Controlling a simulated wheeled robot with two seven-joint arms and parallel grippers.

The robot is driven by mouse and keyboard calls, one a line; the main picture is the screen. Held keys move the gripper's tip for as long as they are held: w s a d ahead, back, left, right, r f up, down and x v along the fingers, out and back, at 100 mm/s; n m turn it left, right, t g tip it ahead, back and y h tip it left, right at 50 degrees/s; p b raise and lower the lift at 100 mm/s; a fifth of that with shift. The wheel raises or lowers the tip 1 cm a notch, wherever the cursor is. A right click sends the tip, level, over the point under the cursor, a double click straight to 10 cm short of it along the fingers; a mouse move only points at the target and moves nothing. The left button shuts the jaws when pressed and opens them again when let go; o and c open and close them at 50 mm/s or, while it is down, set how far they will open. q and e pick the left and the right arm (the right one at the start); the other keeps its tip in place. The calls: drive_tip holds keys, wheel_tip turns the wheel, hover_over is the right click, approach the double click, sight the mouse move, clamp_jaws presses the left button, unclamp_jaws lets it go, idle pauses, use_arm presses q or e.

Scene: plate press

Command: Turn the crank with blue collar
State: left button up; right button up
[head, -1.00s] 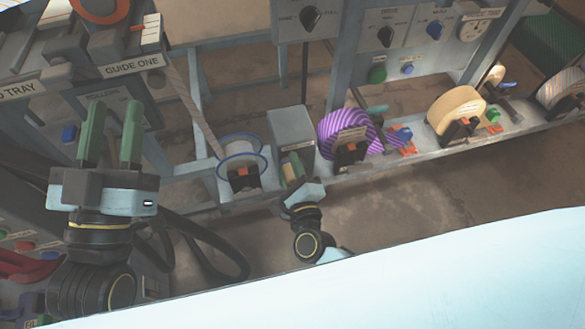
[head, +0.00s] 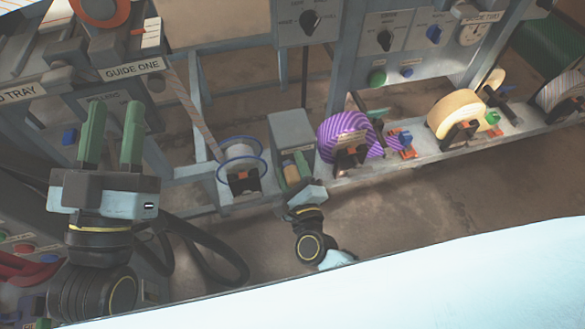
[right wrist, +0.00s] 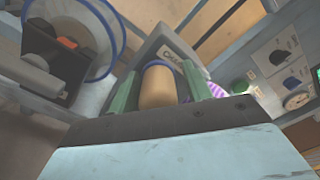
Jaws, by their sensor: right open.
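A tan cylindrical crank handle with a blue collar (right wrist: 158,88) shows in the right wrist view, in front of a grey housing (right wrist: 175,50) with a partly hidden label. My right gripper (right wrist: 161,84) is open, with one green finger on each side of the handle. I cannot tell whether either finger touches it. In the head view the right gripper (head: 294,174) is at the grey box (head: 291,130), and the handle is small and partly hidden there. My left gripper (head: 111,135) is open and empty at the left, its green fingers pointing up.
A white spool with blue rims (head: 241,160) stands just left of the box. A purple striped roll (head: 343,135) stands just right, with a cream roll (head: 455,112) further right. The rail (head: 370,170) carries them. Dials and buttons sit on panels above. Floor in front is clear.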

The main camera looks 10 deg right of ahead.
drive_tip(key=shift+s, duration=0.1)
drive_tip(key=shift+s, duration=0.25)
use_arm(q)
wheel_tip(320, 180, down, 11)
drive_tip(key=a+g+y+p, duration=0.2)
drive_tip(key=g+y+p, duration=0.1)
drive_tip(key=g, duration=0.4)
drive_tip(key=shift+w, duration=0.35)
use_arm(e)
drive_tip(key=s, duration=1.2)
drive_tip(key=shift+s+d, duration=0.25)
drive_tip(key=shift+s, duration=0.1)
